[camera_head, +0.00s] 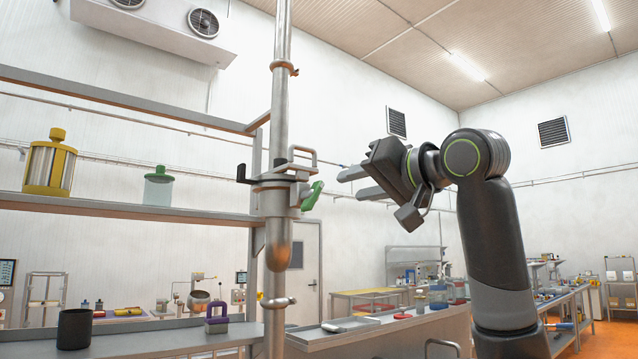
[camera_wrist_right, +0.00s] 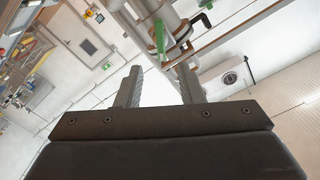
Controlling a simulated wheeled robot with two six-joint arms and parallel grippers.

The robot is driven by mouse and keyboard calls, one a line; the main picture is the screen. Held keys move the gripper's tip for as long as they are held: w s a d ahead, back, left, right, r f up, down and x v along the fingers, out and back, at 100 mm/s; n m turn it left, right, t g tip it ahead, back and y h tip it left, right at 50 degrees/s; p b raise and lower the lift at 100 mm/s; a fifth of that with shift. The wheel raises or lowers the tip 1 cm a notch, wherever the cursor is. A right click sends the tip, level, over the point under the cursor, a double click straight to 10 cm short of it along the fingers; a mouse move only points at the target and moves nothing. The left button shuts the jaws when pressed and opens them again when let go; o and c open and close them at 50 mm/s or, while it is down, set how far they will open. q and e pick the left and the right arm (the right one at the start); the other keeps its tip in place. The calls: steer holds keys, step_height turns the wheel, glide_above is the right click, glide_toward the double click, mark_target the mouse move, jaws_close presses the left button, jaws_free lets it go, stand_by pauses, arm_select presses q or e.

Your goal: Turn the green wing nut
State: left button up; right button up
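The green wing nut (camera_head: 312,196) sits on the right side of a metal clamp (camera_head: 278,198) fixed to a vertical steel pipe (camera_head: 282,110). In the right wrist view the green wing nut (camera_wrist_right: 159,38) shows at the top, beyond the fingertips. My right gripper (camera_head: 356,182) is to the right of the wing nut with its fingers pointing left. In the right wrist view the fingers (camera_wrist_right: 160,80) stand apart with nothing between them, and they look clear of the nut. My left gripper is not in view.
Shelves (camera_head: 130,207) on the left hold a yellow container (camera_head: 49,165) and a green-lidded jar (camera_head: 158,188). A bench (camera_head: 385,328) runs below to the right. A black handle (camera_head: 243,174) sticks out left of the clamp.

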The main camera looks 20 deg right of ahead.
mark_target(317, 194)
steer(key=p+x, duration=0.4)
steer(key=x, duration=0.6)
steer(key=shift+r, duration=0.15)
steer(key=shift+w+a+p, duration=0.2)
steer(key=shift+w+p, duration=0.25)
steer(key=shift+w, duration=0.1)
steer(key=shift+c, duration=0.4)
steer(key=c, duration=0.7)
steer(key=shift+o, duration=0.2)
